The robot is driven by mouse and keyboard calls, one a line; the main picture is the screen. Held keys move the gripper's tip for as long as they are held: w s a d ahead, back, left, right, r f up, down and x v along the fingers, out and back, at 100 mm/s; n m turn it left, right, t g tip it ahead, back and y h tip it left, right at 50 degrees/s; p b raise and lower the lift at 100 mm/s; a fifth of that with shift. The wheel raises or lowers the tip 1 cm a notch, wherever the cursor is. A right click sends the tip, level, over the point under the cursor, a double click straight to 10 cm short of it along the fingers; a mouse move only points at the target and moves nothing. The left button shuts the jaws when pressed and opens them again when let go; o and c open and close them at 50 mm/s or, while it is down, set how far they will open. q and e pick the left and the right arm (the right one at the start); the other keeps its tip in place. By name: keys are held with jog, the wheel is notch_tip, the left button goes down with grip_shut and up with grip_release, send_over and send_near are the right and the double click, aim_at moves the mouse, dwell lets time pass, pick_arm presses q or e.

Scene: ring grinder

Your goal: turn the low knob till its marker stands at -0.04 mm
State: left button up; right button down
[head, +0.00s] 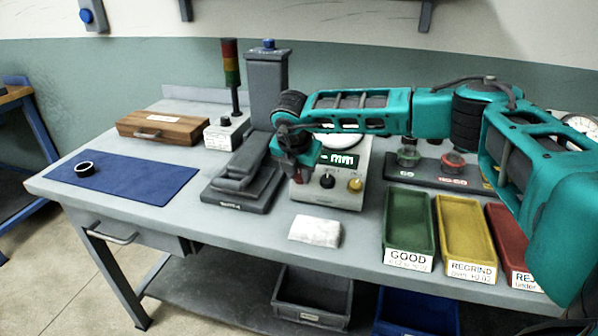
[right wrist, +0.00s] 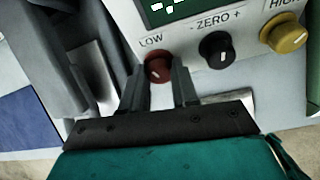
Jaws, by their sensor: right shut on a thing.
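The red low knob (right wrist: 158,68) is on the front panel of the gauge box (head: 347,191), under the label LOW. My right gripper (right wrist: 160,78) has its two fingers around the low knob, shut on it. A light marker line shows on the knob's face; I cannot read its value. In the head view my right gripper (head: 297,170) hides the low knob. The black zero knob (head: 327,181) and the yellow high knob (head: 355,185) sit to its right. The display (head: 345,160) is partly hidden, with "mm" showing. My left gripper is not in view.
A grey stepped stand (head: 240,192) is left of the gauge box. A white cloth (head: 315,230) lies in front. Green (head: 423,238), yellow (head: 451,215) and red (head: 497,220) bins stand right. A blue mat (head: 125,185) with a dark ring (head: 85,169) lies left.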

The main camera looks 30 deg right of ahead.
jog(key=n, duration=0.3)
jog(key=shift+a+g+h, duration=0.1)
jog(key=shift+g+h, duration=0.2)
jog(key=shift+g, duration=0.1)
jog(key=shift+w+n+g+h, duration=0.1)
jog(key=shift+n+g+h, duration=0.3)
jog(key=shift+n, duration=1.9)
jog(key=c, duration=0.8)
grip_release()
jog(key=shift+c, duration=0.2)
jog(key=v, duration=1.3)
jog(key=shift+a+f+b, duration=0.15)
jog(key=shift+b, duration=0.3)
